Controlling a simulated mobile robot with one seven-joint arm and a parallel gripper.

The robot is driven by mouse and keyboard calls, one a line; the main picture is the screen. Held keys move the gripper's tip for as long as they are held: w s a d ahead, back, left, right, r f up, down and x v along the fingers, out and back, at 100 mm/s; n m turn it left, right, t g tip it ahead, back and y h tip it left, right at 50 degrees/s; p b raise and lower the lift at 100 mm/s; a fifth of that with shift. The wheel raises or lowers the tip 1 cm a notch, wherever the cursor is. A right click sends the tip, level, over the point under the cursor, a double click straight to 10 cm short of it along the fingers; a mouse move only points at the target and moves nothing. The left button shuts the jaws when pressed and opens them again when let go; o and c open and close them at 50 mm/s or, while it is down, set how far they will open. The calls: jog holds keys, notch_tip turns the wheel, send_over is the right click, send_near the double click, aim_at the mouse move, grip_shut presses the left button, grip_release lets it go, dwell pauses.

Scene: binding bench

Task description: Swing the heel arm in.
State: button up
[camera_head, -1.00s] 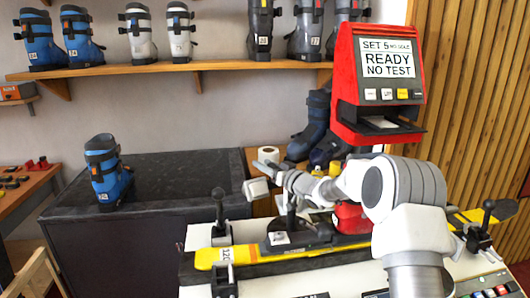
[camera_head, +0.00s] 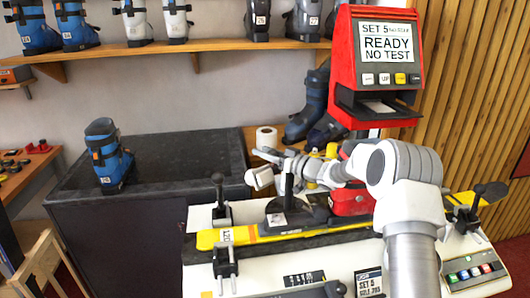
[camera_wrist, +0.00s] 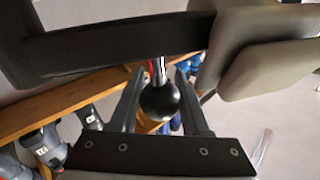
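In the wrist view a round black knob (camera_wrist: 159,101) on a short metal stem hangs from a dark bar (camera_wrist: 110,48), which seems to be the heel arm. The two dark fingers of my gripper (camera_wrist: 160,90) stand on either side of the knob. They are very close to it, but I cannot tell whether they touch or press on it. In the head view my arm reaches left over the bench, and its end is near a black upright (camera_head: 288,184) with a label at its foot. The knob is not clear in that view.
A yellow ski (camera_head: 212,239) lies along the white bench (camera_head: 200,275), with a black clamp (camera_head: 224,263) at its left. A red toe-to-heel block (camera_head: 350,200) sits behind my arm. The red display (camera_head: 386,46) reads READY, NO TEST. A blue boot (camera_head: 107,158) stands on the dark box at left.

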jog(key=o, duration=0.4)
jog(key=shift+o, duration=0.2)
jog(key=v, duration=1.2)
jog(key=shift+b, duration=0.45)
